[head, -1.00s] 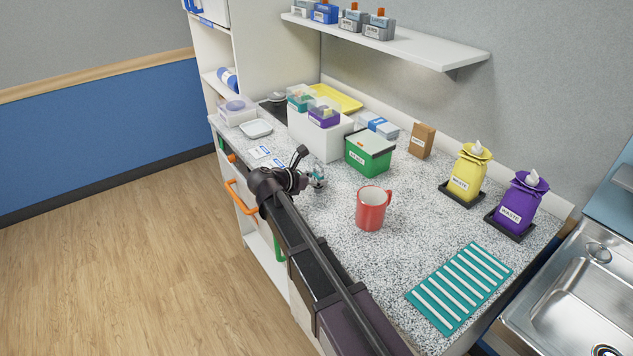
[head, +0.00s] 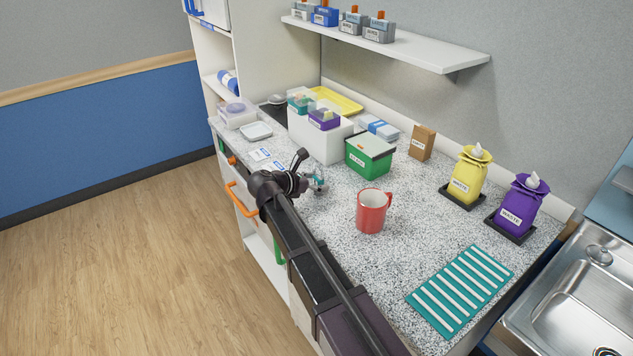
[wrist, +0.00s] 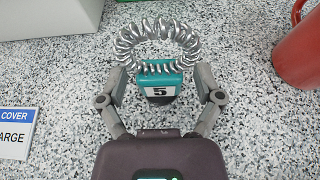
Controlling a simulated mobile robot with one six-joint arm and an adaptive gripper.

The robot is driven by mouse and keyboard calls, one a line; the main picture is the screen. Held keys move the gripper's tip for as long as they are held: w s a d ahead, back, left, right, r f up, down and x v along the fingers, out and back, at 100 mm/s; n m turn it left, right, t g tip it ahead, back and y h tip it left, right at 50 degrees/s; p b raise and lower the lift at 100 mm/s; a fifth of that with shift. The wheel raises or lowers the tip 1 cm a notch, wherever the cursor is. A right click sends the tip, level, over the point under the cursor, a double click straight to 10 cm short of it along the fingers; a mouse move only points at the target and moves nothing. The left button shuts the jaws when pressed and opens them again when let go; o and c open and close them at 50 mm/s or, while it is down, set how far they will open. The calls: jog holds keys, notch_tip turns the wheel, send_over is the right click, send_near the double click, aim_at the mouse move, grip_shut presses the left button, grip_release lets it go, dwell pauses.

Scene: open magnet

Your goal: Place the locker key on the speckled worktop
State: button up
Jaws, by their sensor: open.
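The locker key (wrist: 159,83) shows in the wrist view as a teal tag marked 5 with a silver coiled band (wrist: 158,28) beyond it. It appears to rest on the speckled worktop (wrist: 252,115); its exact contact with the surface is hard to see. My gripper (wrist: 161,76) is open, with one finger on each side of the tag and gaps visible beside it. In the head view my gripper (head: 312,183) is low over the worktop (head: 330,265) near its left front edge, with a small bit of teal showing at its tip.
A red mug (head: 371,212) stands close to the right of my gripper. A green lidded box (head: 368,160) and a white bin (head: 314,140) stand behind. Flat labelled cards (head: 260,154) lie to the left. A teal striped mat (head: 447,308) lies at front right.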

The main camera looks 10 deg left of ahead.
jog(key=shift+r, duration=0.2)
jog(key=p+v, duration=0.4)
jog(key=v, duration=0.6)
jog(key=shift+s+a+r, duration=0.1)
jog(key=shift+r, duration=0.05)
jog(key=shift+p+v, duration=0.3)
jog(key=shift+v, duration=0.5)
